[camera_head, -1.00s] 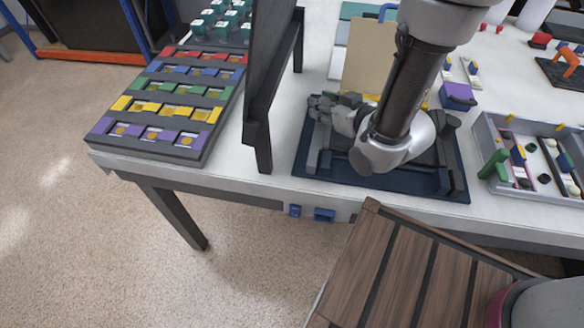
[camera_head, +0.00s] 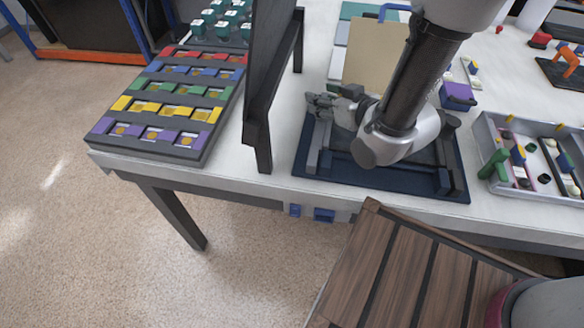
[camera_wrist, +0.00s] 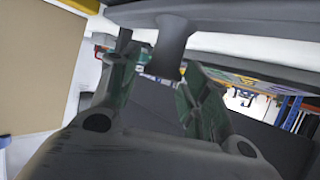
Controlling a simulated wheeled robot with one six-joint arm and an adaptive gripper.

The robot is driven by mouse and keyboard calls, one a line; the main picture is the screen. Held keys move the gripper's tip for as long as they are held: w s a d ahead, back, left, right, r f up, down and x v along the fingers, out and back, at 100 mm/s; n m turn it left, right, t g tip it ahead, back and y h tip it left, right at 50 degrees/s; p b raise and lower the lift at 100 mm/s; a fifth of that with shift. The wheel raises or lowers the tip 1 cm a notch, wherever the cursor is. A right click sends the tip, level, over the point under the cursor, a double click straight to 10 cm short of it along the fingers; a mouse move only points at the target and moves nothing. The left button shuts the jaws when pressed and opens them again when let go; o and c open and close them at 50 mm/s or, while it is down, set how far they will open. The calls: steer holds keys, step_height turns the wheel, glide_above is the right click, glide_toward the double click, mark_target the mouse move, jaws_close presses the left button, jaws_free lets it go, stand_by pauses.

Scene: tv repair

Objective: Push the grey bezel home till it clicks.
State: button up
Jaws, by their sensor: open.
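My gripper (camera_head: 316,104) is open and points left, above the dark blue mat (camera_head: 385,186) and toward the tall dark upright panel on legs (camera_head: 262,75). It is apart from that panel. In the wrist view, the two green-tipped fingers (camera_wrist: 160,88) are spread, with a grey post (camera_wrist: 172,48) seen between and beyond them. The post hangs from a long grey bar (camera_wrist: 235,40). I cannot tell whether this bar is the grey bezel. A dark grey frame (camera_head: 438,180) stands on the mat, partly hidden by my arm. No seam or gap of a bezel can be made out.
A rack of coloured blocks (camera_head: 165,112) stands left of the panel. A tan board (camera_head: 376,58) stands behind my gripper. A grey tray of small parts (camera_head: 535,155) and a purple box (camera_head: 458,95) are to the right. White table shows between mat and tray.

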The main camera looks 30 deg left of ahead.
steer(key=shift+r, duration=2)
